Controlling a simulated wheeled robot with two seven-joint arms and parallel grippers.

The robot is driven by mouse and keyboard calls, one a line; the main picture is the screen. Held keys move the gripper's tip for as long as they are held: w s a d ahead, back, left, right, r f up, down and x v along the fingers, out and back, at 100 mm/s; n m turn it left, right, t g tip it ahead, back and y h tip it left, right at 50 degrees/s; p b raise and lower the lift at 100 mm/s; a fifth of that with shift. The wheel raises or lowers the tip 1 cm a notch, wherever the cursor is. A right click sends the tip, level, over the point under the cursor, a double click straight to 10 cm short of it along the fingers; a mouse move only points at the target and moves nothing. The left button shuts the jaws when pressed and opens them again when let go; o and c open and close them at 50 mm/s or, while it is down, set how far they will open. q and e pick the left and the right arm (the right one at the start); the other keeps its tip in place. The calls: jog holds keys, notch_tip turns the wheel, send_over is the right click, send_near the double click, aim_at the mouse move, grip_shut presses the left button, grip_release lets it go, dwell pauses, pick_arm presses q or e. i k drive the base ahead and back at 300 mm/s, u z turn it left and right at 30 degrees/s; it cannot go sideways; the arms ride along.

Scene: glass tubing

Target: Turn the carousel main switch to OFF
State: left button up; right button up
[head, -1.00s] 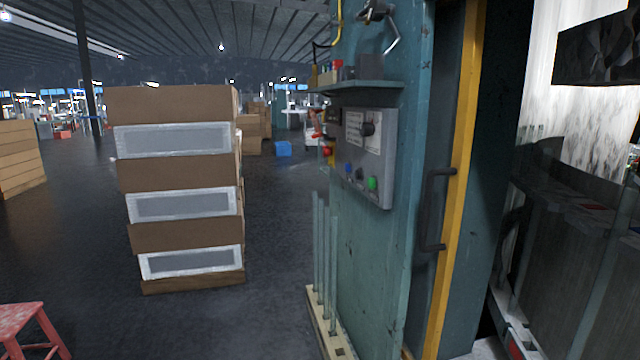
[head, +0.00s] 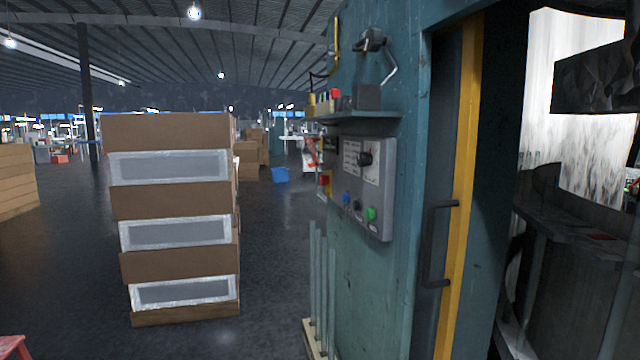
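A grey control panel (head: 368,188) is fixed to the side of a teal machine cabinet (head: 372,285). A black rotary knob (head: 365,158) with printed labels beside it sits high on the panel; its setting is too small to read. Below it are a blue button (head: 346,199), a dark knob (head: 357,205) and a green button (head: 371,214). A red and yellow switch (head: 324,183) shows partly at the cabinet's far left edge. Which control is the carousel main switch, I cannot tell. Neither of my grippers is in view.
A stack of brown boxes (head: 168,200) stands left of the cabinet, with an open floor lane (head: 270,270) between. Glass tubes (head: 320,285) stand upright at the cabinet's foot. A shelf (head: 355,115) juts out above the panel. A red stool (head: 14,346) is at lower left.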

aim_at(324, 180)
jog(key=k, duration=0.65)
jog(key=u, duration=0.65)
jog(key=i, duration=1.25)
jog(key=u, duration=0.3)
jog(key=i, duration=1.05)
jog(key=z, duration=1.2)
jog(key=i, duration=0.9)
jog(key=z, duration=0.9)
